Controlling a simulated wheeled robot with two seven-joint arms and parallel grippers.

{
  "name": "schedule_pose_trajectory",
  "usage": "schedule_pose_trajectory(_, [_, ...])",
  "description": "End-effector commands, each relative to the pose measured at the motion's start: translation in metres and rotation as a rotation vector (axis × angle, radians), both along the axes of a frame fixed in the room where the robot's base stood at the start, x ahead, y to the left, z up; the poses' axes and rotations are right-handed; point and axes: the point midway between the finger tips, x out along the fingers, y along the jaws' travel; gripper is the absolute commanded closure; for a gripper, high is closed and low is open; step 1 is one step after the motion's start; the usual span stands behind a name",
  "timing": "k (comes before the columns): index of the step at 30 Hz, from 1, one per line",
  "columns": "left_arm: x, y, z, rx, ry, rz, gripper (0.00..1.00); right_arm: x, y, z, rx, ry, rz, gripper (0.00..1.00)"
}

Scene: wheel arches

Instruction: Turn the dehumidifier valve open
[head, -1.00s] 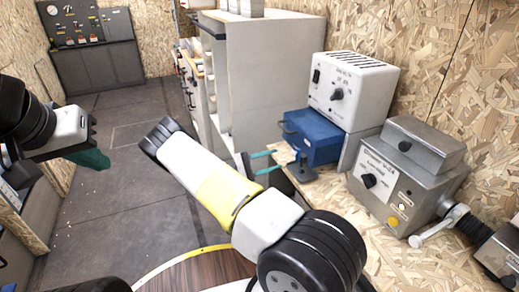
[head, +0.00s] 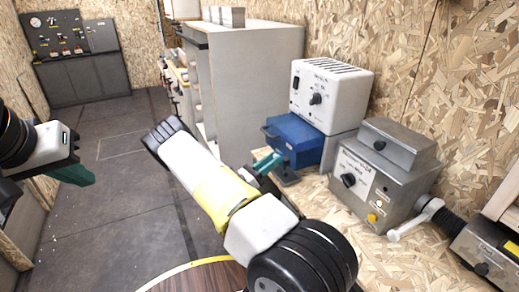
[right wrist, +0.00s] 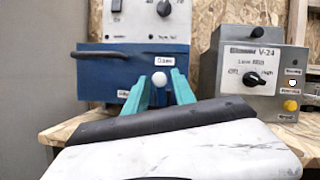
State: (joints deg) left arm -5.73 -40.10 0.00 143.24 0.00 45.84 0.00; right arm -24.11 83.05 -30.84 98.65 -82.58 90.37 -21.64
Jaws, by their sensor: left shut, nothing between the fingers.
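A grey metal box (head: 385,185) labelled "V-24" stands on the wooden bench at right, with a black knob (head: 348,180) on its front. A pale lever handle (head: 408,222) sits at its right side by a black corrugated hose; I cannot tell which of these is the dehumidifier valve. The box and knob (right wrist: 252,79) also show in the right wrist view. My right gripper (head: 268,163), with teal fingers, is open before the blue box. My left gripper (head: 78,173) is shut and empty at far left.
The blue box (head: 295,140) with a dark handle and a white device (head: 325,92) stand left of the grey box. A grey cabinet (head: 250,85) rises behind. The floor at left is clear.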

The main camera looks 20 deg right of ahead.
Motion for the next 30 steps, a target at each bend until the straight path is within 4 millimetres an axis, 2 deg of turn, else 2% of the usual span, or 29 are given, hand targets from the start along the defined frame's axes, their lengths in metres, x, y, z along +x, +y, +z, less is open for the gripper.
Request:
schedule_pose_trajectory(6, [0.000, 0.000, 0.000, 0.000, 0.000, 0.000, 1.00, 0.004, -0.018, 0.007, 0.001, -0.002, 0.000, 0.69])
schedule_pose_trajectory(14, [0.000, 0.000, 0.000, 0.000, 0.000, 0.000, 1.00, 0.004, -0.020, 0.008, 0.000, -0.002, 0.001, 0.69])
schedule_pose_trajectory(19, [0.000, 0.000, 0.000, 0.000, 0.000, 0.000, 1.00, 0.004, -0.020, 0.008, 0.000, -0.002, 0.001, 0.98])
schedule_pose_trajectory(25, [0.000, 0.000, 0.000, 0.000, 0.000, 0.000, 1.00, 0.003, -0.019, 0.008, 0.001, -0.012, 0.001, 1.00])
schedule_pose_trajectory(30, [0.000, 0.000, 0.000, 0.000, 0.000, 0.000, 1.00, 0.000, -0.020, 0.007, 0.009, -0.109, 0.000, 1.00])
